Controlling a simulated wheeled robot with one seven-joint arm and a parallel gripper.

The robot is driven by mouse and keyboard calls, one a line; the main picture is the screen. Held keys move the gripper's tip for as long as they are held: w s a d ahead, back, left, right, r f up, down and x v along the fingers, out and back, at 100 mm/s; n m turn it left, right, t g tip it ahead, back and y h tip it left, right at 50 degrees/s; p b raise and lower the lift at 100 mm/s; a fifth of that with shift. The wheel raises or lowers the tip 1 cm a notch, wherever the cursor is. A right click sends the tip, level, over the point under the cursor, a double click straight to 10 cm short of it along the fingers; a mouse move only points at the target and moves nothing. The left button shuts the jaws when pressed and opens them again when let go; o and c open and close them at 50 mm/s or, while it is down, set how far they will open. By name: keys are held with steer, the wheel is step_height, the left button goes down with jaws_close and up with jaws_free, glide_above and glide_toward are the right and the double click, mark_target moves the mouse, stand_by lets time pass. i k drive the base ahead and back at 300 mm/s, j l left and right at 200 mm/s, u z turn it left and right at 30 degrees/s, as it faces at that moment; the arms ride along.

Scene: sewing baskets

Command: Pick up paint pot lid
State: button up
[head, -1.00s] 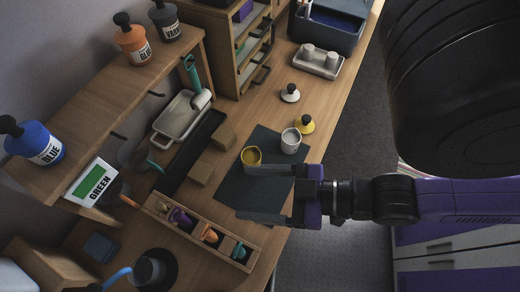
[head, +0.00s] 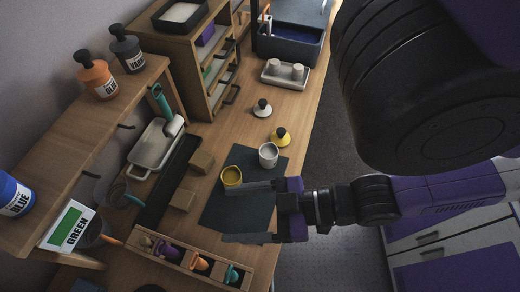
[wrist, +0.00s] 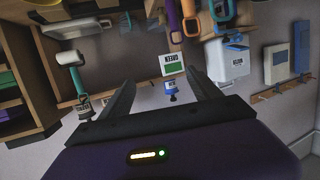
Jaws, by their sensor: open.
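Two knobbed lids lie on the wooden bench in the head view. One is a yellow lid (head: 280,137) with a dark knob, and the other is a white lid (head: 262,108) with a dark knob. A yellow pot (head: 232,177) and a white pot (head: 268,155) stand on the dark mat (head: 238,212). My gripper (head: 228,213) is open and empty over the mat, with one finger close to the yellow pot in the picture. It is nearer the viewer than both lids. The wrist view shows both fingers (wrist: 158,100) spread, pointing toward the wall, with neither lid between them.
A tray with two white cups (head: 285,75) and a dark blue bin (head: 290,44) stand beyond the lids. A divided wooden box (head: 190,262) sits at the front. Bench is clear around the lids.

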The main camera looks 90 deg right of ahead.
mark_target(281, 139)
steer(key=j+z, duration=0.25)
steer(key=k+j+z, duration=0.25)
steer(key=j, duration=0.15)
steer(key=j+z, duration=0.25)
steer(key=k+j, duration=0.05)
steer(key=j, duration=0.05)
